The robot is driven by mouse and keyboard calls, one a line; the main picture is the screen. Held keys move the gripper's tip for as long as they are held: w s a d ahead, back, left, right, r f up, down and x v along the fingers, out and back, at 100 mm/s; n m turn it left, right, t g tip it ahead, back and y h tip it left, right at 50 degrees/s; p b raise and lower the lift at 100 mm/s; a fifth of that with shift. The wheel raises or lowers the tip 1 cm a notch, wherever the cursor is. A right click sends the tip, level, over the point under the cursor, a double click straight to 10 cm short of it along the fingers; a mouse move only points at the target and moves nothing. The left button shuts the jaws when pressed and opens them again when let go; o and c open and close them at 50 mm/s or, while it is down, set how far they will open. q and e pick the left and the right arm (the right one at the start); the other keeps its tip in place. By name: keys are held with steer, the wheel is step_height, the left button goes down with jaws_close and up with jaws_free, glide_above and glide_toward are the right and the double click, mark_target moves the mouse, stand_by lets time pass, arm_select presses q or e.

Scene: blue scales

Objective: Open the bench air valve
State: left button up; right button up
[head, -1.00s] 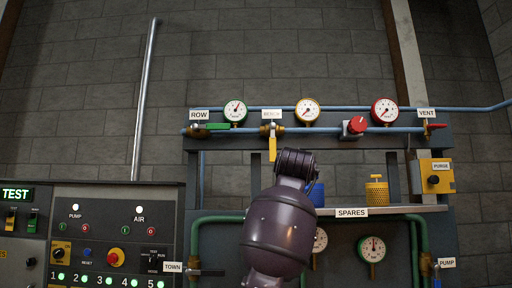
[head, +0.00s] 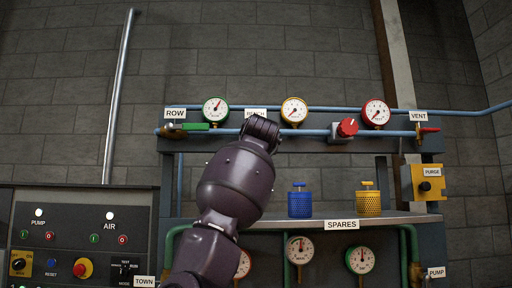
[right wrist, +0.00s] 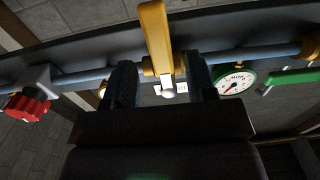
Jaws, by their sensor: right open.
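The bench air valve's yellow lever (right wrist: 155,35) shows in the right wrist view, crosswise to the blue pipe, with a brass body and a pale stem end (right wrist: 167,93). In the head view my right arm hides the lever; only part of its white label (head: 255,112) shows above the arm. My right gripper (right wrist: 162,85) is open, one dark finger on each side of the valve stem in the picture. I cannot tell whether the fingers touch the valve. The gripper's fingertips are hidden in the head view. My left gripper is not in view.
The green ROW lever (head: 195,126) is left of the bench valve, a red knob (head: 347,127) and red VENT lever (head: 429,130) right. Gauges (head: 294,111) line the upper pipe. Blue (head: 300,204) and yellow (head: 368,203) canisters stand on the SPARES shelf. A control panel (head: 80,215) is lower left.

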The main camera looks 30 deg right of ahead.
steer(key=shift+p+x, duration=0.6)
steer(key=shift+x, duration=1.4)
jaws_close()
